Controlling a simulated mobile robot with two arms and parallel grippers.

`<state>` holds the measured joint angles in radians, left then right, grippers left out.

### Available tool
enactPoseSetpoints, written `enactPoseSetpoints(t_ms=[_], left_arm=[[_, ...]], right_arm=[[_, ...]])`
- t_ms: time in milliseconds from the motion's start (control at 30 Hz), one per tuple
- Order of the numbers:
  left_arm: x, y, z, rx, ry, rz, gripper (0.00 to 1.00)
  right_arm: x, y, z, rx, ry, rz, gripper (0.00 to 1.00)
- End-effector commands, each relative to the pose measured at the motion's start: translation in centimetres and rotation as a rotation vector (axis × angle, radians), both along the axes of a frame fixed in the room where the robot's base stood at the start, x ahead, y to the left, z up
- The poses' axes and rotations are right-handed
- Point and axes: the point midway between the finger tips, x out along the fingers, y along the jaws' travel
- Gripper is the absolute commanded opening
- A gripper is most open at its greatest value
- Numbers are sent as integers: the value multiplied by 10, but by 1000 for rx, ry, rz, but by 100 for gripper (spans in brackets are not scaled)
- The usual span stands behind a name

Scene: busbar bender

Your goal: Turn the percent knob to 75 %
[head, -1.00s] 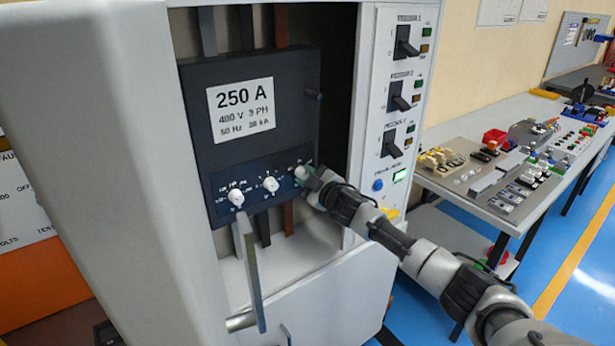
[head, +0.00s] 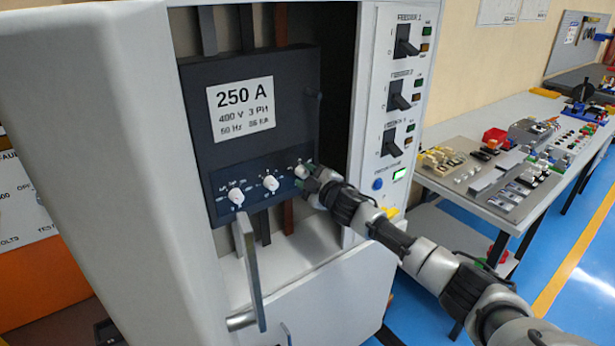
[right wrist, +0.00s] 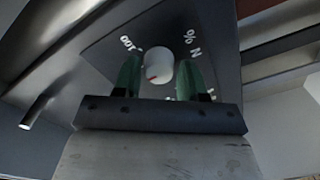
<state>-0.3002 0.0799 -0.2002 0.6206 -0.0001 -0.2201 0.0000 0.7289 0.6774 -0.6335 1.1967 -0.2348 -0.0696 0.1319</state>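The percent knob (head: 302,170) is the rightmost of three white knobs on the dark panel (head: 255,205) below the 250 A label. My right gripper (head: 310,181) is at this knob. Its green fingers (right wrist: 159,78) stand on either side of the knob, with a narrow gap showing on each side. My left gripper is not in view.
Two more white knobs (head: 270,183) and (head: 237,196) sit left of it. A grey lever (head: 249,270) juts out below the panel. Black feeder switches (head: 405,42) line the cabinet column at right. A workbench (head: 455,195) with small parts stands further right.

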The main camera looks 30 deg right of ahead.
Motion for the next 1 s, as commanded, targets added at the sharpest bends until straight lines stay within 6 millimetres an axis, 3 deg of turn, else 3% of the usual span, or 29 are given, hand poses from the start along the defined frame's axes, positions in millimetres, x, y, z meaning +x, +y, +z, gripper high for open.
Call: enactPoseSetpoints(t_ms=[100,467,1000], left_arm=[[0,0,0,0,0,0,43],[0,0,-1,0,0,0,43],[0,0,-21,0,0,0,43]], right_arm=[[0,0,0,1,0,0,57],[-5,-1,-1,0,0,0,57],[-89,-13,-3,-1,2,0,57]])
